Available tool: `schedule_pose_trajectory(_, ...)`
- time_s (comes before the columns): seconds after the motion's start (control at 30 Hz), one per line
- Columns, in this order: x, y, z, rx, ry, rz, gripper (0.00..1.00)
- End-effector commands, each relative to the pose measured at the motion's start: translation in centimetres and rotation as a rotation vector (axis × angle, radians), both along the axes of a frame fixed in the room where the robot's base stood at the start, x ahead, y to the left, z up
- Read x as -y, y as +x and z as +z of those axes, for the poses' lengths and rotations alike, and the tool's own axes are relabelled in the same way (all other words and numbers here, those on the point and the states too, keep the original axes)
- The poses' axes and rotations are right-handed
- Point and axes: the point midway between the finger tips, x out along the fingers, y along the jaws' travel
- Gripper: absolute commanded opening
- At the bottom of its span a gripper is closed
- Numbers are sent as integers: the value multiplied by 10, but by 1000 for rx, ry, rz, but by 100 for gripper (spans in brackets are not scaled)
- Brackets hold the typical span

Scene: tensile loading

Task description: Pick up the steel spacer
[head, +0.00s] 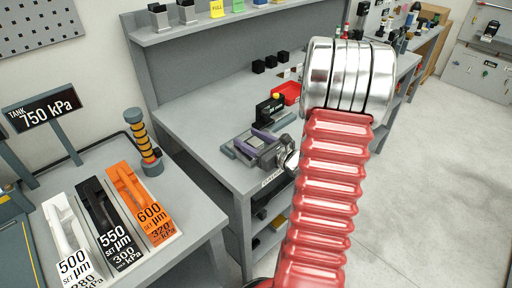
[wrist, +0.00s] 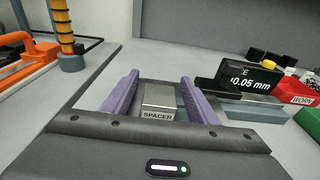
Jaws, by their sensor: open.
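The steel spacer (wrist: 160,97) is a small grey metal block with SPACER on its front face. In the wrist view it shows between the two purple fingers of my gripper (wrist: 160,77). The fingers are open, with a visible gap on each side of the block. In the head view my gripper (head: 248,143) is low over the grey workbench near its front edge. The spacer cannot be made out clearly there, among the fingers.
A side table at left holds white, black and orange set blocks (head: 140,203).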

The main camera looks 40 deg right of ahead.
Motion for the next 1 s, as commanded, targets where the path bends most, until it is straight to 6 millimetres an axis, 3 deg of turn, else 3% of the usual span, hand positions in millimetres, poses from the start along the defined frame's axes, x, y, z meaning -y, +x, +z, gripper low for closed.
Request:
schedule_pose_trajectory(0.17,-1,12,-2,-1,0,0,53)
schedule_pose_trajectory(0.67,-1,12,-2,0,0,0,53)
schedule_pose_trajectory(1.0,0,12,-2,0,0,0,31)
